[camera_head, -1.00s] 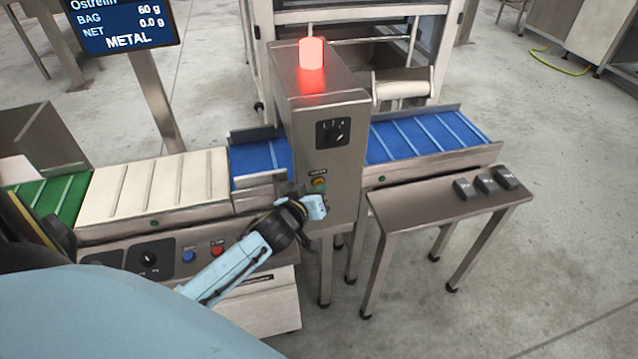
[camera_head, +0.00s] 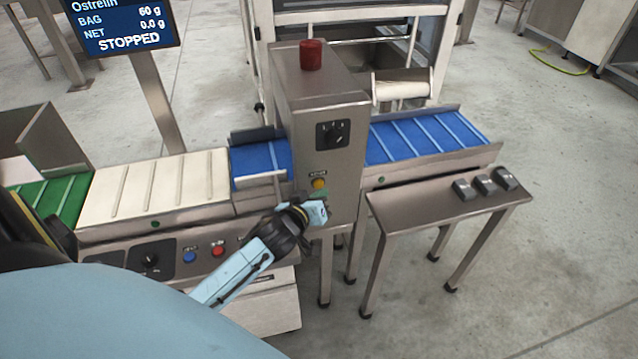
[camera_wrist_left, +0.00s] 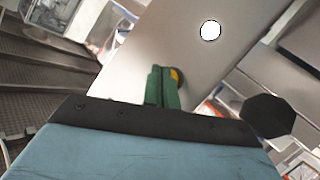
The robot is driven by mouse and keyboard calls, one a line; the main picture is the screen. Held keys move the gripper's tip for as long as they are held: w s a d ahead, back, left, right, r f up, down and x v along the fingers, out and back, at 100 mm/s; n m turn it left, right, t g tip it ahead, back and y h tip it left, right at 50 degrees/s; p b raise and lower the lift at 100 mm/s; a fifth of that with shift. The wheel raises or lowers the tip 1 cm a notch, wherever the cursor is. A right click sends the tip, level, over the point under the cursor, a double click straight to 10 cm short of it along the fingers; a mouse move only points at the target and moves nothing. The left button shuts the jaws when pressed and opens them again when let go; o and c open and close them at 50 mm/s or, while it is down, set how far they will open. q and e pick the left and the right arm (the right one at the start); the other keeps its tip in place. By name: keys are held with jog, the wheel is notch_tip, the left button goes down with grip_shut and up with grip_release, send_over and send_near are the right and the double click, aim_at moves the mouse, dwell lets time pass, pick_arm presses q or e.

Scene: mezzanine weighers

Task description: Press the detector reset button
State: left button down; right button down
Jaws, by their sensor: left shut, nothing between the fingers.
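The detector (camera_head: 336,155) is an upright steel housing over the blue belt. Its yellow reset button (camera_head: 319,184) sits low on the front face, under a small label. My left gripper (camera_head: 321,198) is shut and empty, just below the button in the head view; a small gap seems to show between them. In the left wrist view, the green fingers (camera_wrist_left: 163,88) are together and partly cover the yellow button (camera_wrist_left: 177,77). Whether they touch it is hard to tell there. The beacon (camera_head: 311,55) on top is dark red and unlit. My right gripper is not in view.
A screen (camera_head: 122,22) at the upper left reads STOPPED. A blue and a red button (camera_head: 218,251) are on the lower conveyor panel. A steel side table (camera_head: 420,203) holds several dark blocks.

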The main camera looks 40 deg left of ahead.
pick_arm(q)
jog(key=shift+s+d+p, duration=0.55)
jog(key=shift+s+d, duration=1.1)
jog(key=shift+d, duration=0.25)
jog(key=shift+f, duration=0.1)
jog(key=s+d+f+m+g, duration=0.1)
jog(key=s+f+m+g, duration=0.1)
jog(key=s+f, duration=0.45)
jog(key=s+d+f+m+g+h, duration=0.1)
jog(key=s+f+g, duration=0.25)
jog(key=f, duration=0.65)
jog(key=s+d+f+m+g, duration=0.1)
jog(key=s+f+m, duration=0.1)
jog(key=s+f, duration=0.45)
jog(key=s+f+m+g, duration=0.1)
jog(key=s+f, duration=0.3)
jog(key=s, duration=0.4)
jog(key=s+f+m+g, duration=0.1)
jog(key=s+f+g, duration=0.2)
jog(key=s, duration=0.6)
jog(key=s+f+m+g, duration=0.2)
jog(key=s+f+g, duration=0.1)
jog(key=s+f, duration=0.4)
jog(key=shift+s+d+f+h, duration=0.2)
jog(key=shift+s+f+h, duration=0.1)
jog(key=shift+s, duration=0.5)
